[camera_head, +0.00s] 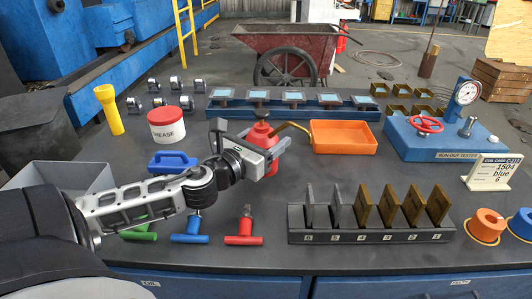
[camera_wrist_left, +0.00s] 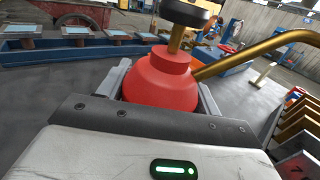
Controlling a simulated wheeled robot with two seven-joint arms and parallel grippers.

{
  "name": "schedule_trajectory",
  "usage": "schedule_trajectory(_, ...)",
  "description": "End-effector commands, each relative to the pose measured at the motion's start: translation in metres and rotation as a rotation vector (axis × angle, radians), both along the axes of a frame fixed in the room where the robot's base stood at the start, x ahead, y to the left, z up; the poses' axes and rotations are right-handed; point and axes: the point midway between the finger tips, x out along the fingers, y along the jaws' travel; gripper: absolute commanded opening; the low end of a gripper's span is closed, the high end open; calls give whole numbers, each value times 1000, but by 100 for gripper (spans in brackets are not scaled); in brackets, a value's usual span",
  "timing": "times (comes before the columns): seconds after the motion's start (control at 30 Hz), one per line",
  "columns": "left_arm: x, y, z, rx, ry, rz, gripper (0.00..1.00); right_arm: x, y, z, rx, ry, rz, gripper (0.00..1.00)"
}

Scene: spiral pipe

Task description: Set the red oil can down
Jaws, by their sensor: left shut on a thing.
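The red oil can (camera_head: 259,139) stands upright in the middle of the table, with its brass spout pointing right toward an orange tray. It fills the left wrist view (camera_wrist_left: 162,82), where its red body, dark top knob and brass spout (camera_wrist_left: 255,52) show. My left gripper (camera_head: 268,155) is shut on the can, with one jaw on each side of its body. My right gripper is in neither view.
The orange tray (camera_head: 343,137) lies just right of the can. A grease tub (camera_head: 167,128) and a blue handled block (camera_head: 173,162) are to the left. A rack (camera_head: 370,236) of upright plates stands in front, and a long blue rack (camera_head: 294,111) behind. A run-out tester (camera_head: 430,142) is at right.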

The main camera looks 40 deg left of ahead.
Motion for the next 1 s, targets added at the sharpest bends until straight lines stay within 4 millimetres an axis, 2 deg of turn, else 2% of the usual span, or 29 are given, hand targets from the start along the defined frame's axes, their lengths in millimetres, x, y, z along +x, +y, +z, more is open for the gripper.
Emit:
schedule_trajectory(0.1, 0, 0, -20, -3, 0, 3, 30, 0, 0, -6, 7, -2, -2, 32)
schedule_trajectory(0.2, 0, 0, -30, -1, -2, 2, 30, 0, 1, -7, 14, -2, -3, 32)
schedule_trajectory(0.57, 0, 0, -33, 0, -2, 0, 30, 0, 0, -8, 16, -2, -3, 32)
schedule_trajectory(0.6, 0, 0, -33, -1, 1, 0, 75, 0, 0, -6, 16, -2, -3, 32)
schedule_trajectory(0.63, 0, 0, -33, -1, 1, 0, 84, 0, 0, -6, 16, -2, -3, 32)
schedule_trajectory(0.67, 0, 0, -33, -1, 1, 0, 86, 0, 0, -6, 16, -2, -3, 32)
schedule_trajectory(1.0, -2, 0, -30, 0, 2, -1, 86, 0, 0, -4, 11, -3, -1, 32)
